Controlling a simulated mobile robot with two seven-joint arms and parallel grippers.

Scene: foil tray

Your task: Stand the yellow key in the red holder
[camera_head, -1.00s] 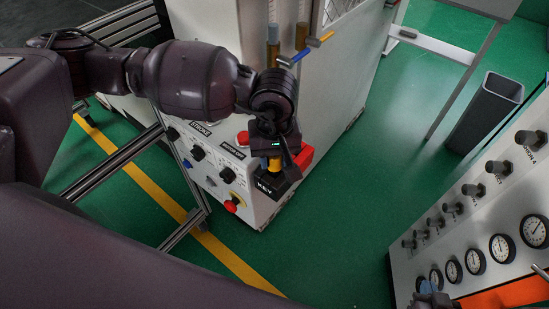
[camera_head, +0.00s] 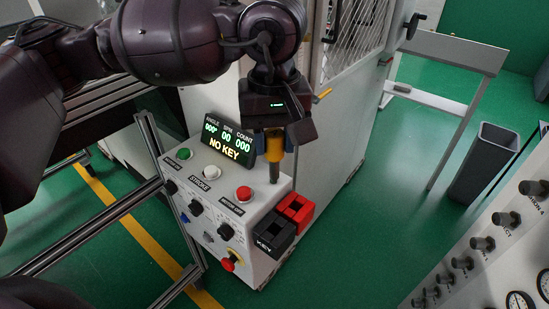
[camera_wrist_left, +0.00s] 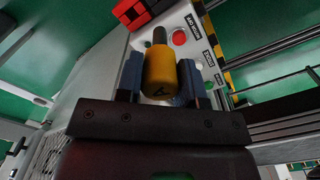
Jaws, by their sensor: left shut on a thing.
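The yellow key (camera_head: 274,146) is in my left gripper (camera_head: 275,138), its dark shaft pointing down, above the white control box. In the left wrist view the key (camera_wrist_left: 160,72) sits between the blue finger pads of my left gripper (camera_wrist_left: 159,84), which is shut on its yellow handle. The red holder (camera_head: 297,207), with a dark slot in its top, is joined to a black block marked KEY at the box's front corner. The key's shaft is apart from it, higher and to its upper left. The holder (camera_wrist_left: 131,10) also shows at the wrist view's top edge. My right gripper is out of view.
The control box (camera_head: 262,198) has several buttons and knobs. Its display (camera_head: 229,140) reads NO KEY and stands just left of the key. A tall white cabinet (camera_head: 330,140) is behind. A grey bin (camera_head: 483,163) stands right, with open green floor between.

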